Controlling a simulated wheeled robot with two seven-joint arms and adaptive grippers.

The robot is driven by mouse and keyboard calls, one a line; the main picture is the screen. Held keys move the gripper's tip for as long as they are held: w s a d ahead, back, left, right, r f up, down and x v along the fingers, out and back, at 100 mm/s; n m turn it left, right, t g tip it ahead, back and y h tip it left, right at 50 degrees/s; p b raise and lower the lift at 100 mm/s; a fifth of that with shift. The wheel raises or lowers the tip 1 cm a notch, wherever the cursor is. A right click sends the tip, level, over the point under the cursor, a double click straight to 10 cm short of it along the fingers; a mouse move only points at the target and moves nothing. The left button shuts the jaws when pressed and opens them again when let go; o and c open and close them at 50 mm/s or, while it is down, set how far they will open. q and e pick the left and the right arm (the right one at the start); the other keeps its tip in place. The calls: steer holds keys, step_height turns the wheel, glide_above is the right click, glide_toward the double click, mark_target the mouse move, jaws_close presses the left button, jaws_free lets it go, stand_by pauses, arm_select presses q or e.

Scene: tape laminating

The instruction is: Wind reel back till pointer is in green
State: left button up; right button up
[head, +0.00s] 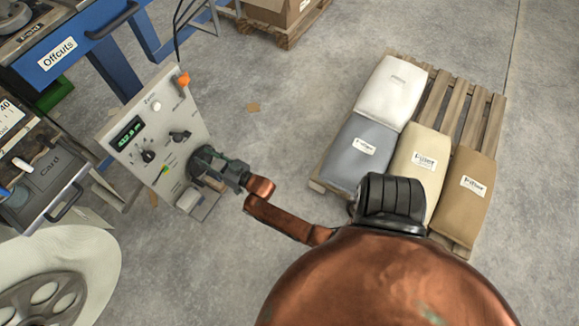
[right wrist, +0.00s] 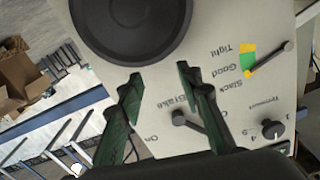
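The light grey control panel (head: 160,135) stands at left in the head view, with a green-digit display and knobs. In the right wrist view its gauge (right wrist: 248,50) has a green and a yellow patch beside the words Slack, Good and Tight. The pointer (right wrist: 270,58) slants across, its lower left end at the yellow patch. My right gripper (right wrist: 160,85) is open and empty in front of the panel, near a large dark round part (right wrist: 130,25) and a brake lever (right wrist: 190,123). The right gripper (head: 212,170) hides part of the panel in the head view. My left gripper is not in view.
A large white roll with a grey spoked hub (head: 45,290) is at lower left; whether it is the reel is unclear. A card drawer unit (head: 45,180) and blue offcuts bench (head: 75,50) stand at left. A pallet (head: 490,130) holds several sacks at right.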

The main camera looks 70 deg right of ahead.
steer(key=p+v, duration=0.4)
steer(key=v, duration=0.4)
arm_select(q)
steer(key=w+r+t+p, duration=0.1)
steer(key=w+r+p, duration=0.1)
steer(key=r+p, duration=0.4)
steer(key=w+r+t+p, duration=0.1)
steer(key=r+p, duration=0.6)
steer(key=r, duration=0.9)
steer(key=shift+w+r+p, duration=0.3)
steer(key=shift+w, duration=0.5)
arm_select(e)
steer(key=s+a+f+n+g+y, duration=0.1)
steer(key=s+a+f+g, duration=0.3)
steer(key=s+f, duration=0.5)
steer(key=s+a+f+n+g+y, duration=0.2)
steer(key=s+a+f+g, duration=0.2)
steer(key=s+f, duration=0.5)
steer(key=shift+s+f+n+g+y, duration=0.35)
steer(key=shift+s+g, duration=0.25)
steer(key=shift+s, duration=3.2)
